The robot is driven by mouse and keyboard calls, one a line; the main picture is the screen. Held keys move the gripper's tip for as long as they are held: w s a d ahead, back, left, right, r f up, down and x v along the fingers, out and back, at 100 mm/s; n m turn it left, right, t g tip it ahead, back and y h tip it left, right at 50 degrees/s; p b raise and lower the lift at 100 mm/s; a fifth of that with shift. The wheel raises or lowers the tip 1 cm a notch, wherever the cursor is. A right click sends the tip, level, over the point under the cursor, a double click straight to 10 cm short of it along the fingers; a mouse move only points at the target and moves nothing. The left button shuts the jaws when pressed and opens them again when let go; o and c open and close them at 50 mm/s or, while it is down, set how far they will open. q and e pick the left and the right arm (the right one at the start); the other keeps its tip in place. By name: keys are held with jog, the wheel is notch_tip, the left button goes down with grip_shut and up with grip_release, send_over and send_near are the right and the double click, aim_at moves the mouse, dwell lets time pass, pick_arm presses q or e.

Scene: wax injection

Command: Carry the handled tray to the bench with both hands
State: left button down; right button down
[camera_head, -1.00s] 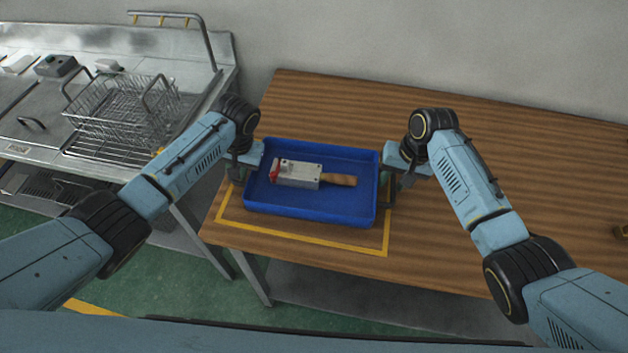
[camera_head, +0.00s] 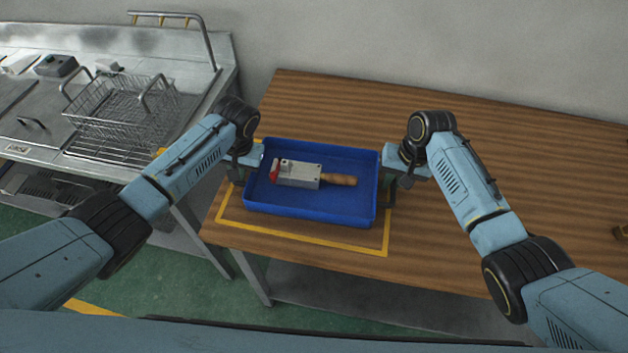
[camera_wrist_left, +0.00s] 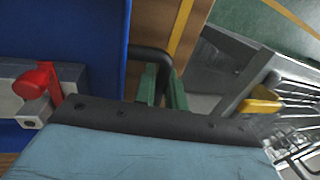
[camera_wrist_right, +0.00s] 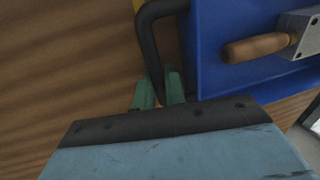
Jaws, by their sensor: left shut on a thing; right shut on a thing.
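The blue handled tray (camera_head: 310,212) is over the wooden bench, inside a yellow taped outline; I cannot tell whether it touches the top. A grey metal tool with a red part and a wooden handle (camera_head: 338,180) lies in it. My left gripper (camera_wrist_left: 162,88) is shut on the black handle (camera_wrist_left: 150,56) at the tray's left end. My right gripper (camera_wrist_right: 160,90) is shut on the black handle (camera_wrist_right: 150,38) at the right end. In the head view the wrists hide most of both fingers.
The wooden bench (camera_head: 480,150) has wide free room to the right and behind the tray. A steel sink counter (camera_head: 40,125) with a wire basket (camera_head: 120,108) stands at the left, beyond a gap.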

pick_arm(q)
jog(key=shift+w+r, duration=0.1)
jog(key=shift+r, duration=0.05)
pick_arm(e)
jog(key=shift+r, duration=0.15)
